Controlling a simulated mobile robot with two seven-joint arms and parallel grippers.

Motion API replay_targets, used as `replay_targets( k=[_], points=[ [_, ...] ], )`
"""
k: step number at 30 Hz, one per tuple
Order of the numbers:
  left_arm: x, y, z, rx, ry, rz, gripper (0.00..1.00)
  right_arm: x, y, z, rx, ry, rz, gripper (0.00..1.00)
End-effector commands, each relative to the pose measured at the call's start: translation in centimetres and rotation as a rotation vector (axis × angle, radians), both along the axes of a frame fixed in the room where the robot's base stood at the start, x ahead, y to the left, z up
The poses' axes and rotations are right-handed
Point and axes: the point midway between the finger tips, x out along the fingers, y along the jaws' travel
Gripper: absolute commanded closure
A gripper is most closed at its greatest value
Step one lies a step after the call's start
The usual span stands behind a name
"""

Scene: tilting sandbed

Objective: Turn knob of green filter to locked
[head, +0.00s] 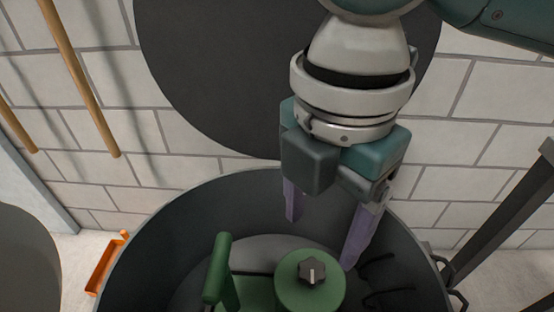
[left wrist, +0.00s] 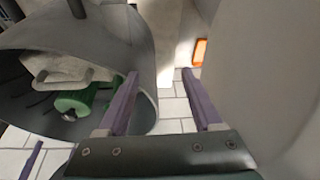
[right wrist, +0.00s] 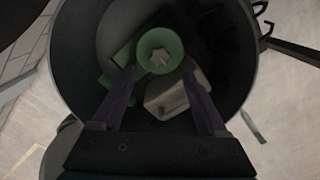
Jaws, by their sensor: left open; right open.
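The green filter (head: 292,290) sits inside a large dark round tub (head: 150,246), with a green handle (head: 217,268) to its left. Its dark star-shaped knob (head: 313,270) with a pale mark is on top. My right gripper (head: 318,242) is open and empty above the tub, its fingers just behind and beside the knob. In the right wrist view the knob (right wrist: 159,59) shows beyond and between the open fingertips (right wrist: 160,75). My left gripper (left wrist: 158,75) is open and empty outside the tub; the green filter (left wrist: 75,102) shows to its left.
A pale block-like object (right wrist: 167,97) lies in the tub near the filter. An orange tray (head: 107,262) is on the floor at left. Wooden poles (head: 80,75) lean by the tiled wall. A dark metal bar (head: 505,215) stands at right.

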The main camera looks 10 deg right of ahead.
Motion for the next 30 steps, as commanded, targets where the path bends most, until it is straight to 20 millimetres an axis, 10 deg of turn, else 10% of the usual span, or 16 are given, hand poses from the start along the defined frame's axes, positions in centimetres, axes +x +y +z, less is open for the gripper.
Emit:
replay_targets(
  k=[12,24,30],
  points=[
    [-0.1,0.0,-3.4,0.000,0.002,0.000,0.33,0.0,0.0,-7.4,0.000,0.000,-0.002,0.24],
    [-0.1,0.0,-3.5,0.000,0.002,0.000,0.33,0.0,0.0,-8.0,0.001,-0.003,-0.001,0.25],
    [-0.1,0.0,-3.5,0.000,0.002,0.000,0.33,0.0,0.0,-8.0,0.001,-0.003,-0.002,0.48]
  ],
)
